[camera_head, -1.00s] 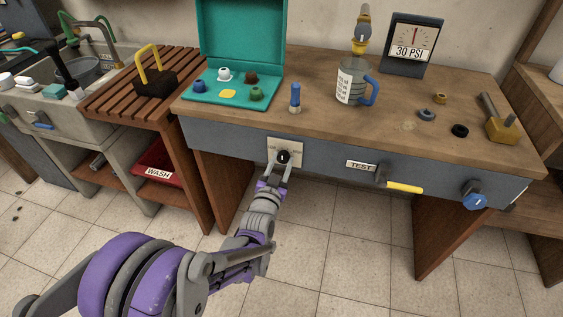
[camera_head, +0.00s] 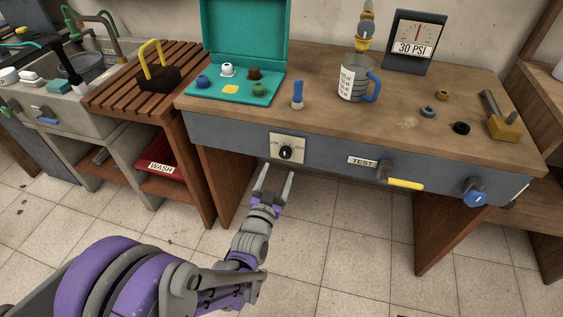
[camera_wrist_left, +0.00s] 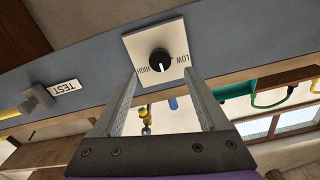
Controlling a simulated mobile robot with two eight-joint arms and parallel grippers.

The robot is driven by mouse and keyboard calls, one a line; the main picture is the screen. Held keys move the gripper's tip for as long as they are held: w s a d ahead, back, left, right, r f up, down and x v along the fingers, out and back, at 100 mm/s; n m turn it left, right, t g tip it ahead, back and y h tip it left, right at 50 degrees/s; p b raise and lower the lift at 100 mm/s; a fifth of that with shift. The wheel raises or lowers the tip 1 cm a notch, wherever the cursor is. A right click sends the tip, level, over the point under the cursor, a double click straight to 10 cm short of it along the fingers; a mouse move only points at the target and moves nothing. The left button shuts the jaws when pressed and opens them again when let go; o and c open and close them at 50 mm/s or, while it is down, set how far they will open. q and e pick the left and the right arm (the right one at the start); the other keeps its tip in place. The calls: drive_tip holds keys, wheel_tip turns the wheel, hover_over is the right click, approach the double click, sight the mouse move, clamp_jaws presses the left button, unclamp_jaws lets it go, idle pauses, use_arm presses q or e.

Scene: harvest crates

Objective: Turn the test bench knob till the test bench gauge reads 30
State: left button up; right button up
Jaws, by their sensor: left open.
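The test bench knob (camera_head: 286,153) is a round black dial on a pale square plate on the bench's front panel. In the left wrist view the knob (camera_wrist_left: 160,60) shows upside down, its white mark pointing between LOW and HIGH. The test bench gauge (camera_head: 414,38) stands at the back of the bench top, with a near-upright red needle and a plate reading 30 PSI. My left gripper (camera_head: 278,171) is open and empty, just in front of and below the knob, apart from it. My right gripper is not in view.
A lever with a yellow handle (camera_head: 405,184) sits beside the TEST label (camera_head: 363,162), and a blue valve (camera_head: 474,198) is farther right. A teal case (camera_head: 243,30), a glass jug (camera_head: 353,80) and small parts stand on the bench top (camera_head: 320,108). Floor below is open.

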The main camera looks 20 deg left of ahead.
use_arm(q)
drive_tip(key=s, duration=0.3)
drive_tip(key=shift+s, duration=0.4)
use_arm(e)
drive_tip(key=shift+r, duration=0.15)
use_arm(q)
drive_tip(key=s+a+f+n+g, duration=0.1)
drive_tip(key=s+f+g, duration=0.2)
drive_tip(key=s+g, duration=0.7)
drive_tip(key=s+a+f+n+g, duration=0.1)
drive_tip(key=s+f+g, duration=0.25)
drive_tip(key=s, duration=1.35)
wheel_tip(320, 180, up, 25)
drive_tip(key=w+p, duration=0.2)
drive_tip(key=p, duration=1.9)
drive_tip(key=shift+w+d+t, duration=0.2)
drive_tip(key=shift+w+t, duration=0.05)
drive_tip(key=shift+t, duration=0.2)
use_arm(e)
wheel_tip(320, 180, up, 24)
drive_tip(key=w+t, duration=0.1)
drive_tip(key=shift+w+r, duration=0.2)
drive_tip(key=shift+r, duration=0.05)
